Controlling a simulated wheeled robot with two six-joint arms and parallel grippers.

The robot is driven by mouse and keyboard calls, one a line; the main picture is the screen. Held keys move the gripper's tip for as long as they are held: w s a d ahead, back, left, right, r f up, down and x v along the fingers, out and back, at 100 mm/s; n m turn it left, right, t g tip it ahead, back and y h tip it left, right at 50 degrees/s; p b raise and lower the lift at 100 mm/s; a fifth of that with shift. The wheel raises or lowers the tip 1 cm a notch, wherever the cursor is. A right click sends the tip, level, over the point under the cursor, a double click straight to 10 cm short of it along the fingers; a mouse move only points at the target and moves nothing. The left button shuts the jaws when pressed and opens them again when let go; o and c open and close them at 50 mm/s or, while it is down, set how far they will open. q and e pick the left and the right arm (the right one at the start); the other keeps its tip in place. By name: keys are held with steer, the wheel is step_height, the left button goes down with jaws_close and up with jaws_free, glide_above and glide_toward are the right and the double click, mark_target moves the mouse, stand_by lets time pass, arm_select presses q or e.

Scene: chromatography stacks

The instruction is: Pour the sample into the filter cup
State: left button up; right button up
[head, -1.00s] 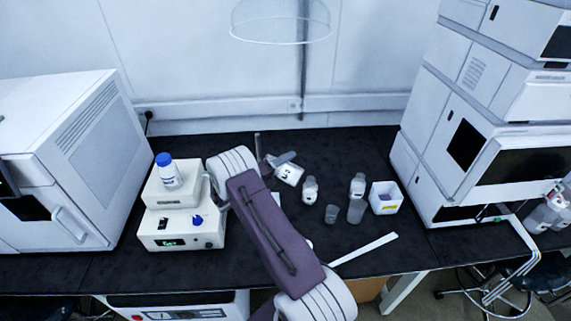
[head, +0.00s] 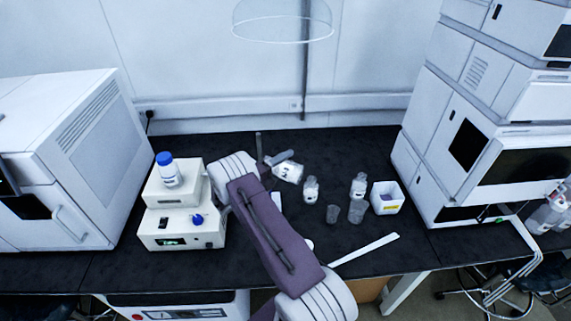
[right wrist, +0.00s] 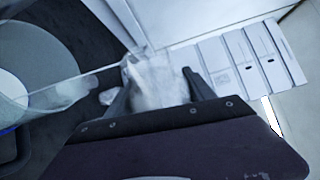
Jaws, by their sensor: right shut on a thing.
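My right gripper (head: 270,151) is over the bench left of the middle, with its arm coming up from the bottom. In the right wrist view its fingers (right wrist: 158,88) are shut on a clear sample container (right wrist: 155,85) with whitish, blurred sides. In the head view a tilted pale container with a dark-marked label (head: 288,172) shows at the fingers. Small clear cups stand to its right, one (head: 333,214) alone and one (head: 356,211) in front of a capped bottle (head: 358,186). I cannot tell which is the filter cup. My left gripper is out of view.
A blue-capped bottle (head: 167,170) stands on a cream instrument (head: 180,228) at the left. Tall white instrument stacks (head: 490,130) rise at the right. A white strip lies near the front edge.

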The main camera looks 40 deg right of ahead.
steer(key=shift+f+n, duration=0.1)
steer(key=shift+n, duration=0.2)
steer(key=shift+w+h, duration=0.1)
steer(key=shift+h, duration=0.2)
steer(key=shift+n, duration=0.3)
steer(key=shift+w+a+n+b, duration=0.1)
steer(key=shift+w+n+b, duration=0.05)
steer(key=shift+n+b, duration=0.2)
